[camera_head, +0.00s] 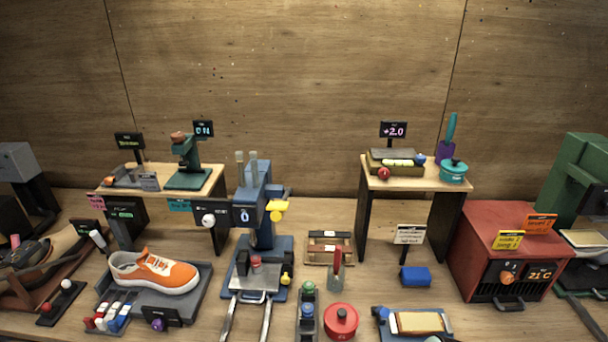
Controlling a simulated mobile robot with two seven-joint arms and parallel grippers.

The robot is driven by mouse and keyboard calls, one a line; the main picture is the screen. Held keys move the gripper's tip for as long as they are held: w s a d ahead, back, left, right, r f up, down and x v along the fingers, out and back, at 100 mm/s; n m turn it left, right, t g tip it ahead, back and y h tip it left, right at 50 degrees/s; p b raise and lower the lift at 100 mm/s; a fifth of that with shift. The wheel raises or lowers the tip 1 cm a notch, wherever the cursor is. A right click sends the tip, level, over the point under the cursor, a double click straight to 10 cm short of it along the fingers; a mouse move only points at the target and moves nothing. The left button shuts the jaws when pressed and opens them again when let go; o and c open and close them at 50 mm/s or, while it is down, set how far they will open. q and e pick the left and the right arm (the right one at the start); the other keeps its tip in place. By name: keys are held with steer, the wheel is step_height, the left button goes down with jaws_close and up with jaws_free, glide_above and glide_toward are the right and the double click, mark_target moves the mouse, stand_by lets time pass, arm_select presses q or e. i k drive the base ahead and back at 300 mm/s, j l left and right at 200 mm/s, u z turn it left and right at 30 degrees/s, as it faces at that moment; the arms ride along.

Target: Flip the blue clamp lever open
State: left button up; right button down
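A small blue piece (382,313) sticks up at the left end of a low blue-grey fixture (412,334) at the front, right of centre. It looks like a clamp lever, but it is too small to tell whether it is open or shut. The fixture carries a tan, white-edged pad (418,322). A tall blue press (262,215) with yellow handles stands at the centre, so I cannot be sure which part is the blue clamp lever. Neither of my grippers shows.
An orange sneaker (155,272) sits on a grey stand at left. A red lidded pot (341,320) stands left of the fixture, and a blue block (415,276) lies behind it. A red heater box (510,250) stands at right. The front is crowded.

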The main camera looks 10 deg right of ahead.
mark_target(384, 313)
steer(key=z, duration=0.95)
steer(key=k+l, duration=0.2)
steer(key=k, duration=0.1)
